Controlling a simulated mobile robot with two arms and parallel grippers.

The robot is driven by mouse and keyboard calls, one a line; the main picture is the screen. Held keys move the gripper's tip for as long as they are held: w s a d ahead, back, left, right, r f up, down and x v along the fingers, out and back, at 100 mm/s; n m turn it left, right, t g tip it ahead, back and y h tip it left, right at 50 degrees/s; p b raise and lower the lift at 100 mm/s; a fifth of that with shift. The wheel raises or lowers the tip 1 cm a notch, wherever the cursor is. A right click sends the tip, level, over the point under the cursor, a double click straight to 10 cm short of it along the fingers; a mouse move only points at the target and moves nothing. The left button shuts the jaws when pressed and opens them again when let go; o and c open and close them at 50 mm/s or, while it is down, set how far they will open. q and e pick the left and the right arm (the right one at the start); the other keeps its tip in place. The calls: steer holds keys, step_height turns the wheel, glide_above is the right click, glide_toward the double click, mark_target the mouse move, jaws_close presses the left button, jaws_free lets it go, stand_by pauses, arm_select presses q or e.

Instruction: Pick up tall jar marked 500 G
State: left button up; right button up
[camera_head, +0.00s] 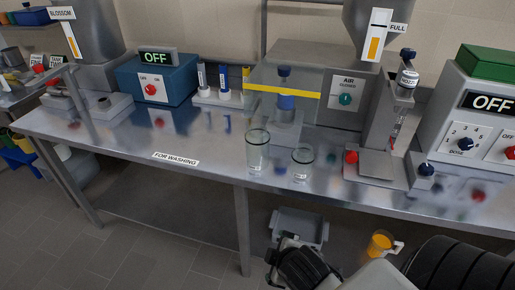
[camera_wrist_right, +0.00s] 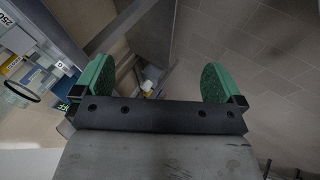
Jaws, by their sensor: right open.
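Two clear glass jars stand upright near the front edge of the steel bench in the head view. The taller jar (camera_head: 258,151) is on the left, the shorter jar (camera_head: 302,162) just to its right. Their small markings are too small to read here. My right wrist shows low in the head view, below the bench edge and apart from both jars; its fingertips are hidden there. In the right wrist view my right gripper (camera_wrist_right: 157,82) is open and empty, with green pads wide apart. My left gripper is not in view.
The bench front (camera_head: 175,160) carries a FOR WASHING label, with clear steel left of the jars. Behind stand a blue switch box (camera_head: 158,78), a yellow-barred clear guard (camera_head: 285,90) and a filling stand (camera_head: 385,140). A grey bin (camera_head: 300,227) sits below the bench edge.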

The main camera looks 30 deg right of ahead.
steer(key=w+d+r+n+t+h, duration=0.35)
steer(key=w+d+n+t, duration=0.3)
steer(key=w+n, duration=0.5)
steer(key=n+t, duration=0.4)
steer(key=n, duration=0.9)
glide_toward(258, 148)
step_height(258, 148, down, 2)
steer(key=w+d, duration=0.2)
steer(key=shift+y, duration=0.35)
steer(key=x, duration=0.7)
steer(key=p+x, duration=0.1)
steer(key=x, duration=0.2)
steer(key=shift+w+f, duration=0.25)
steer(key=shift+f, duration=0.05)
steer(key=c, duration=1)
